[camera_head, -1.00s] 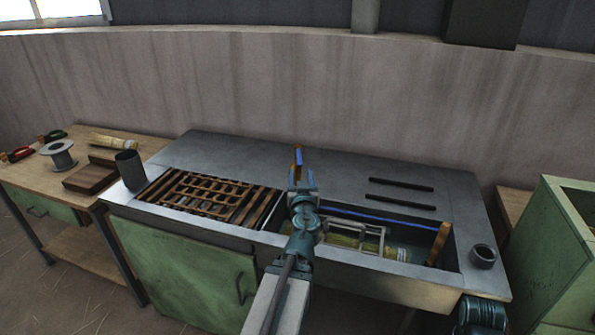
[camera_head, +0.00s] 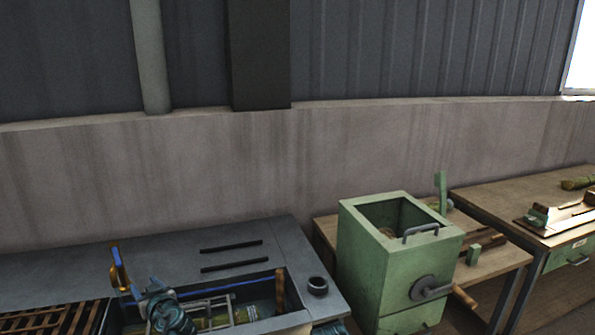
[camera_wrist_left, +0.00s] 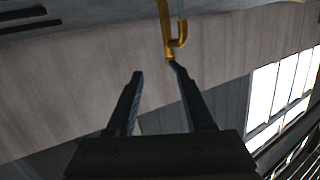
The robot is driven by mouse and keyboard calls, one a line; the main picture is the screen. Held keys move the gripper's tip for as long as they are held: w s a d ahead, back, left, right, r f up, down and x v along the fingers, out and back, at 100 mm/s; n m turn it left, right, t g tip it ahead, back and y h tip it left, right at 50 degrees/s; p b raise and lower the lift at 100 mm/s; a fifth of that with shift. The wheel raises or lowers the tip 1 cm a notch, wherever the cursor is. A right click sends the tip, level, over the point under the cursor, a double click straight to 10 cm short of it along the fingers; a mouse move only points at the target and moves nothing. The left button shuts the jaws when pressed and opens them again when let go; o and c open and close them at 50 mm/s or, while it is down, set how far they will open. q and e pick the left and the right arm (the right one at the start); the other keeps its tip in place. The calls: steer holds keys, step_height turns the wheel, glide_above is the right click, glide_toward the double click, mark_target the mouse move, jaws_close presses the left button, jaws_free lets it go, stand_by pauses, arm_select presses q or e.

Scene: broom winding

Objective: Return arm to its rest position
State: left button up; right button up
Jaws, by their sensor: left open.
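My left arm comes in at the lower left of the head view, over the bench trough, with its left gripper (camera_head: 128,288) beside an upright orange and blue piece (camera_head: 118,268). In the left wrist view the two dark fingers of the gripper (camera_wrist_left: 154,70) stand apart with nothing between them. An orange hook-shaped part (camera_wrist_left: 172,35) shows beyond them, its lower end close to the tip of the right-hand finger; I cannot tell whether they touch. My right gripper is out of view.
The metal bench (camera_head: 190,248) has two dark bars (camera_head: 232,255), a small dark cup (camera_head: 317,286) and a slatted wooden rack (camera_head: 50,318). A green box with a crank (camera_head: 385,262) stands right of it. A wooden table (camera_head: 520,205) is farther right.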

arm_select(q)
steer(key=s+d+f+m+g+h+p, duration=0.2)
steer(key=d, duration=0.5)
steer(key=s+d+f+m+g+h+p, duration=0.1)
steer(key=s+d+f+m+g+h, duration=0.15)
steer(key=d, duration=0.45)
steer(key=s+d+f+m+g+h+p, duration=0.1)
steer(key=d+f+g+h+p, duration=0.15)
steer(key=d, duration=0.55)
steer(key=s+d+m+g+h+p, duration=0.1)
steer(key=s+d+m+g, duration=0.1)
steer(key=s+d, duration=0.3)
steer(key=s+d+f+m+g+h+p, duration=0.1)
steer(key=s+d+m, duration=0.4)
steer(key=d, duration=0.5)
steer(key=shift+s+f+g+h, duration=0.3)
steer(key=shift+s+g+h, duration=0.2)
steer(key=shift+h, duration=0.2)
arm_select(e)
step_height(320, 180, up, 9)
